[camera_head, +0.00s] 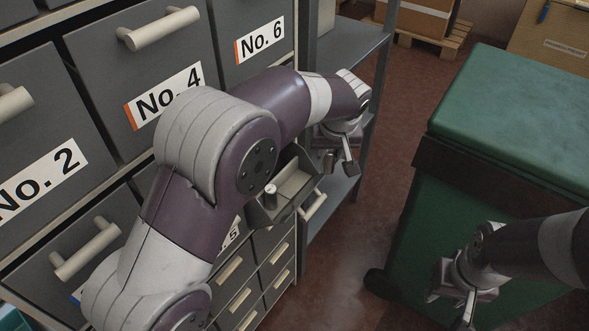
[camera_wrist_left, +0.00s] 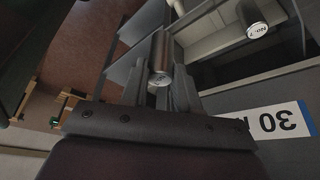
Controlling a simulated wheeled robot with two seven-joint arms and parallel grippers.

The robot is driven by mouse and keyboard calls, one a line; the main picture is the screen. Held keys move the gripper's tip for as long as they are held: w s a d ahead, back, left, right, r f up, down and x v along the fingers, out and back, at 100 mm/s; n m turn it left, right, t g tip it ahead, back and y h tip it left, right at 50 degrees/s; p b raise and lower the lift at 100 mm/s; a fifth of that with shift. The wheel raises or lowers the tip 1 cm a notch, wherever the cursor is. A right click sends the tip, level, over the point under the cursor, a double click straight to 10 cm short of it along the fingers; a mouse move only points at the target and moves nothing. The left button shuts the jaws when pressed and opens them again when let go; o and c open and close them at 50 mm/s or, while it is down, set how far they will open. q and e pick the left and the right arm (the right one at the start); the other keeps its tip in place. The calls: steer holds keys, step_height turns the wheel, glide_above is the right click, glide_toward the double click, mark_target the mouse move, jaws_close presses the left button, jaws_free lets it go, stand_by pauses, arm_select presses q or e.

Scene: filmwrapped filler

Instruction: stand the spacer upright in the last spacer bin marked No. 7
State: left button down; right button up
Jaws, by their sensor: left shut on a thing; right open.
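My left gripper (camera_head: 338,160) is shut on a grey metal cylinder, the spacer (camera_wrist_left: 159,62), whose end carries small print. It holds the spacer in the air by the right side of an open drawer (camera_head: 292,188), which also shows in the left wrist view (camera_wrist_left: 208,47). Another metal cylinder (camera_head: 270,196) with a pale marked top stands in that drawer; it shows in the left wrist view (camera_wrist_left: 257,27). I cannot read a bin number 7 for certain. My left arm hides part of the cabinet and drawer. My right gripper (camera_head: 464,302) is open and empty.
Large drawers marked No. 2, No. 4 (camera_head: 165,95) and No. 6 (camera_head: 260,40) line the left. Small drawers (camera_head: 236,299) lie below the open one. A grey shelf (camera_head: 345,50) stands beyond the cabinet. A green-topped block (camera_head: 510,110) is at right, with brown floor between.

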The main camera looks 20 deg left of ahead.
arm_select(q)
steer(key=a+f, duration=0.2)
steer(key=w+a+f, duration=0.1)
steer(key=a+f, duration=0.2)
steer(key=w+a+f, duration=0.1)
steer(key=a+f, duration=0.2)
steer(key=shift+a+f, duration=0.15)
steer(key=shift+f, duration=0.1)
steer(key=shift+w+f, duration=0.15)
steer(key=shift+f, duration=0.15)
steer(key=c, duration=1.1)
jaws_free()
steer(key=shift+r+p, duration=0.3)
steer(key=shift+p, duration=0.05)
steer(key=a+v, duration=0.1)
steer(key=v, duration=0.6)
steer(key=s+a+f+m+g, duration=0.1)
steer(key=s+f+m, duration=0.1)
steer(key=s, duration=0.9)
steer(key=s+f+m+g+h, duration=0.1)
steer(key=s+f, duration=0.2)
steer(key=s, duration=0.9)
steer(key=shift+s+a+m+g, duration=0.2)
steer(key=shift+a+m+g, duration=0.15)
steer(key=shift+m+g, duration=0.05)
